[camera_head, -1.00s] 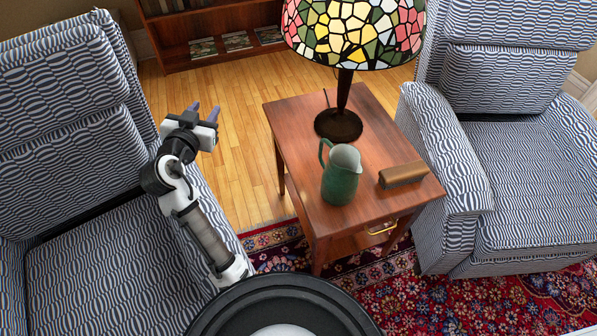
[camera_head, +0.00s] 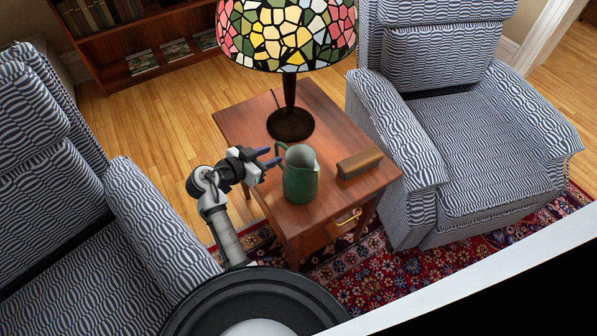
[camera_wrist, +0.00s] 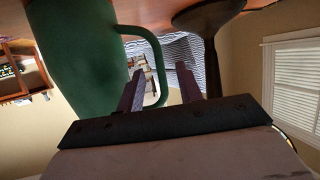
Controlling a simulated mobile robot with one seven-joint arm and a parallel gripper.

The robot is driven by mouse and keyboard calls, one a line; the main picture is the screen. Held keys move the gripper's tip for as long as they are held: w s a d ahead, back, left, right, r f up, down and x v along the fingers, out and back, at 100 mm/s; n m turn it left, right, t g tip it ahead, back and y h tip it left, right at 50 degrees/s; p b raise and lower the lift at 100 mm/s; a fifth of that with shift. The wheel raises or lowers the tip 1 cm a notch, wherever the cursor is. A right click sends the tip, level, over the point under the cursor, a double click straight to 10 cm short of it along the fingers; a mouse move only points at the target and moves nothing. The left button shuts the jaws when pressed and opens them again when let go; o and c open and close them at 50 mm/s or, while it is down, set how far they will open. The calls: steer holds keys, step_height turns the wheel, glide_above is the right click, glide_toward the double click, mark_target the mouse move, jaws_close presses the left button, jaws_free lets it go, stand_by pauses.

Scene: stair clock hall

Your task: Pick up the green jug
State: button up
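The green jug (camera_head: 300,178) stands upright on the small wooden side table (camera_head: 330,207), its spout to the upper right and its handle to the left. My gripper (camera_head: 271,157) is just left of the jug, level with the handle, its fingers pointing right. In the wrist view the picture looks upside down; the jug (camera_wrist: 75,65) fills the upper left and its handle (camera_wrist: 160,60) reaches between the two fingers. My gripper (camera_wrist: 158,90) is open there, with a gap between the fingers. I cannot tell whether a finger touches the handle.
A stained-glass lamp (camera_head: 288,92) stands behind the jug, its base close to my gripper. A brown block-like object (camera_head: 360,163) lies right of the jug. Striped armchairs flank the table, one at left (camera_head: 150,225) and one at right (camera_head: 470,140). A bookcase (camera_head: 140,50) is behind.

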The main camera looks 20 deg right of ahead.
steer(key=x, duration=0.1)
steer(key=p+x, duration=0.1)
steer(key=x, duration=0.2)
steer(key=shift+w+d+r+p, duration=0.1)
steer(key=shift+d+r+p, duration=0.1)
steer(key=shift+d+p, duration=0.15)
steer(key=shift+w+d+f, duration=0.15)
steer(key=shift+d+f, duration=0.1)
jaws_close()
steer(key=shift+r, duration=0.15)
stand_by(0.8)
